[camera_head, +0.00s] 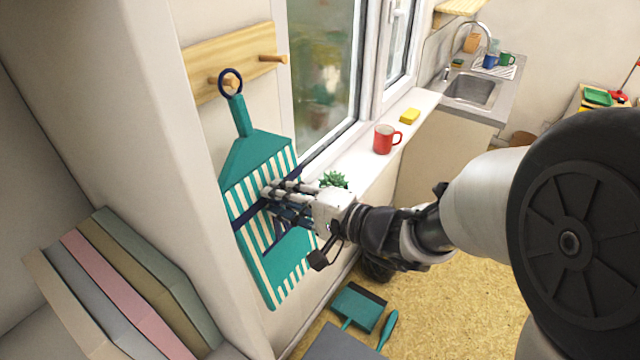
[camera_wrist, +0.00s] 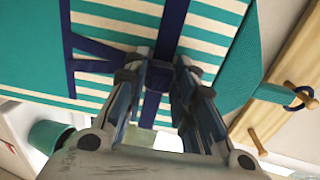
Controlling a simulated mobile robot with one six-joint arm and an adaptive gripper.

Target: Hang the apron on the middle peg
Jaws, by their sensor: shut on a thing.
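The apron (camera_head: 262,165), teal with white stripes and navy bands, hangs upright in front of the wall and fills much of the wrist view (camera_wrist: 115,45). Its navy neck loop (camera_head: 231,71) is at a wooden peg (camera_head: 219,82) of the rack (camera_head: 207,62); the peg shows inside the ring, but I cannot tell how far it passes through. The loop also shows beside a peg in the wrist view (camera_wrist: 297,92). My gripper (camera_head: 270,190) is shut on the apron's navy band (camera_wrist: 158,75) at its front. Another peg (camera_head: 270,59) to the right is bare.
A window stands right of the rack. The sill (camera_head: 352,158) holds a red mug (camera_head: 383,139), a yellow sponge (camera_head: 409,116) and a green plant (camera_head: 333,180). Folded cloths (camera_head: 120,275) stand at the lower left beside a wall edge. A dustpan (camera_head: 357,308) lies on the floor.

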